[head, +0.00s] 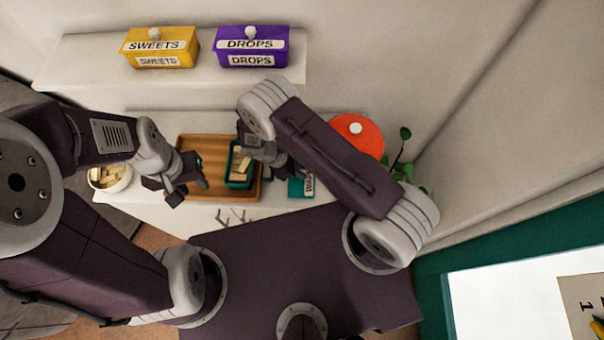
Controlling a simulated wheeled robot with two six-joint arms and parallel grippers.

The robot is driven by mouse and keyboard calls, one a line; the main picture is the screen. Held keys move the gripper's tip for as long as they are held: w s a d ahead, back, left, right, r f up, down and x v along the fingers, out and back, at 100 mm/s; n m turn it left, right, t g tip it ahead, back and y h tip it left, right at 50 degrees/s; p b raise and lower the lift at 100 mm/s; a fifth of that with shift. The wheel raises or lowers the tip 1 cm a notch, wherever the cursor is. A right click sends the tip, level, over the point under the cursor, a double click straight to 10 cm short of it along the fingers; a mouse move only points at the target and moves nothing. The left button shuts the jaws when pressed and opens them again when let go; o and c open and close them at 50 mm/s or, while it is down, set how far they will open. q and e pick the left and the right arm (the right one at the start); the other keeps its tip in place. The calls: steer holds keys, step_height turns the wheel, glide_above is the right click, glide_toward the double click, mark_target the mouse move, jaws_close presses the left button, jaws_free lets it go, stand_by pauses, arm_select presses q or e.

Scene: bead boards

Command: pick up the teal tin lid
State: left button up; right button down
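The teal tin lid (294,188) appears to be the teal piece with a pale, sideways label on the white table, just right of the wooden tray. Part of it is hidden by my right arm. An open teal tin (231,178) with cream-coloured pieces inside stands on the tray. My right gripper (284,165) is above the tray's right edge, close to the tin and up and left of the lid. Its fingers are bunched in shadow, so their opening is unclear. My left gripper (188,189) is open and empty over the tray's left edge.
The wooden tray (205,148) lies on the white table (150,212). A yellow tin (160,47) and a purple tin (252,46) stand on the shelf behind.

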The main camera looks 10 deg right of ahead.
steer(key=shift+r, duration=0.1)
steer(key=shift+w+r, duration=0.1)
steer(key=shift+r, duration=0.1)
step_height(320, 180, up, 10)
steer(key=b, duration=0.2)
steer(key=shift+f, duration=0.25)
